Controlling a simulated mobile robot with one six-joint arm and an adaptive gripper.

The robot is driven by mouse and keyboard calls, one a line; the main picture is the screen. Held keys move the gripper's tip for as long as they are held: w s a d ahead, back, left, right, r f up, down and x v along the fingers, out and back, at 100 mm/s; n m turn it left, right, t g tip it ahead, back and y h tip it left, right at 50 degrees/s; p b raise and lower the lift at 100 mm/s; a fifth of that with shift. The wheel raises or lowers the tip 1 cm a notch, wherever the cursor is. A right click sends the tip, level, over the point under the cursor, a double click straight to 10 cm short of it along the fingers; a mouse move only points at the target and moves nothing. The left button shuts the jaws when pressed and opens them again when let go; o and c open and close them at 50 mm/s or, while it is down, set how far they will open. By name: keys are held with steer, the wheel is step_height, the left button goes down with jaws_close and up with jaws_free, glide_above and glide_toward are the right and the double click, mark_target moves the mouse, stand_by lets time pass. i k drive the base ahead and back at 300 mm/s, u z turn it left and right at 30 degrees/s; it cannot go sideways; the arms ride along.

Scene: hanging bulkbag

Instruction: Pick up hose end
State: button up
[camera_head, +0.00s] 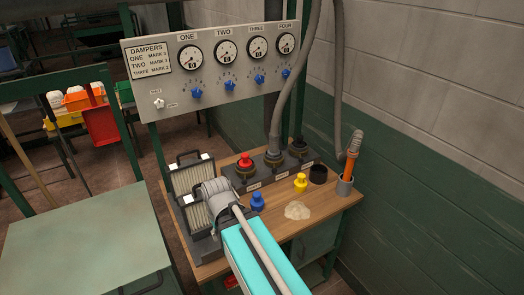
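A grey hose (339,75) hangs down at the right of the panel. Its lower end curves up to a ribbed grey cuff (355,141), the hose end, beside an orange upright piece (348,172) standing in a grey cup (344,187) at the bench's right edge. I cannot tell how the cuff and orange piece join. Another grey hose (297,75) runs down to the middle port of a dark block (270,166).
The wooden bench (322,205) carries a red plug (245,160), a blue plug (257,201), a yellow plug (300,183), a black ring (318,174) and a pale powder heap (298,210). A gauge panel (215,70) stands behind. A wall closes the right.

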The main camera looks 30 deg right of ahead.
mark_target(273, 152)
steer(key=u, duration=1.25)
steer(key=k, duration=0.5)
steer(key=z, duration=1.4)
steer(key=i, duration=0.25)
steer(key=z, duration=0.2)
